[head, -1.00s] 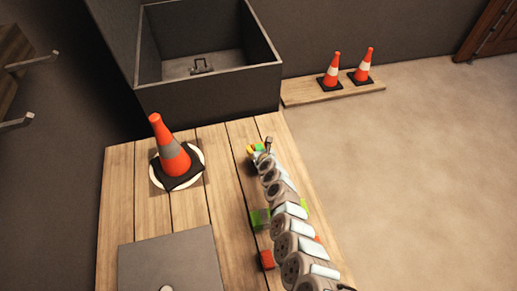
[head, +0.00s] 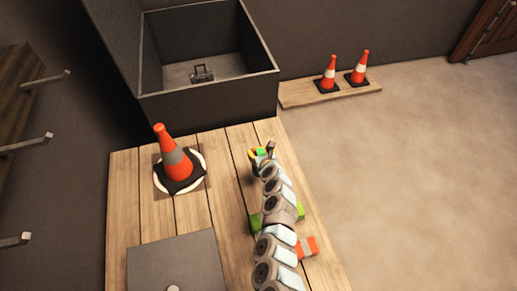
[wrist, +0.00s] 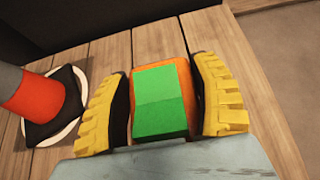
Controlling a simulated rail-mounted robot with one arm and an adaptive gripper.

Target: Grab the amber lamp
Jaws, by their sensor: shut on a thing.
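My gripper (wrist: 164,105) has its two yellow-padded fingers on either side of a block with a bright green top and orange edges (wrist: 162,98). The fingers are shut on it. In the head view my gripper (head: 262,154) is at the far end of the arm, over the wooden table near the dark box, and a bit of green shows between the fingers. No other thing that looks like an amber lamp stands out. I cannot tell whether the held block touches the table.
An orange cone (head: 177,158) stands on a white disc left of my gripper. A dark open box (head: 205,104) is behind the table. A grey panel (head: 180,258) lies at the front left. Green parts (head: 256,221) and a red-grey block (head: 307,247) show beside my arm.

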